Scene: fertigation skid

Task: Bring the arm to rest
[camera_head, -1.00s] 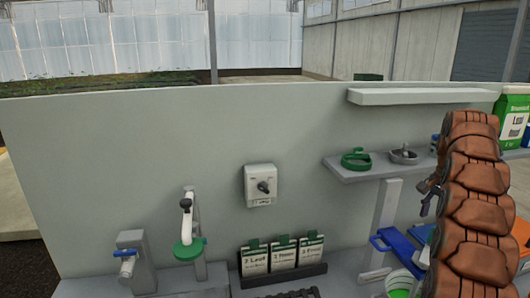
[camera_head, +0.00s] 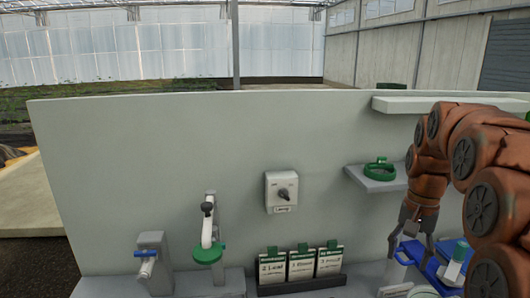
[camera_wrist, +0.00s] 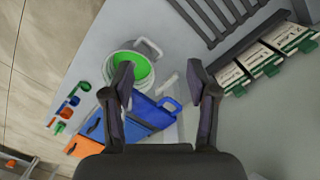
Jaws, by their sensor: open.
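My arm (camera_head: 484,150) arches down on the right side of the head view. My gripper (camera_head: 411,250) hangs from it, fingers pointing down, in front of the blue and orange trays' side of the bench. In the wrist view my gripper (camera_wrist: 160,78) is open, its two dark fingers apart with nothing held between them. Beyond the fingers lie a white bucket with a green inside (camera_wrist: 140,68), a blue tray (camera_wrist: 150,113) and an orange tray (camera_wrist: 90,146).
A grey panel (camera_head: 130,160) carries a white dial box (camera_head: 281,190), a shelf with a green ring (camera_head: 379,170) and a higher ledge (camera_head: 440,105). Below stand three labelled cards (camera_head: 300,265), a white pipe with a green collar (camera_head: 208,253) and a blue-handled tap (camera_head: 146,253).

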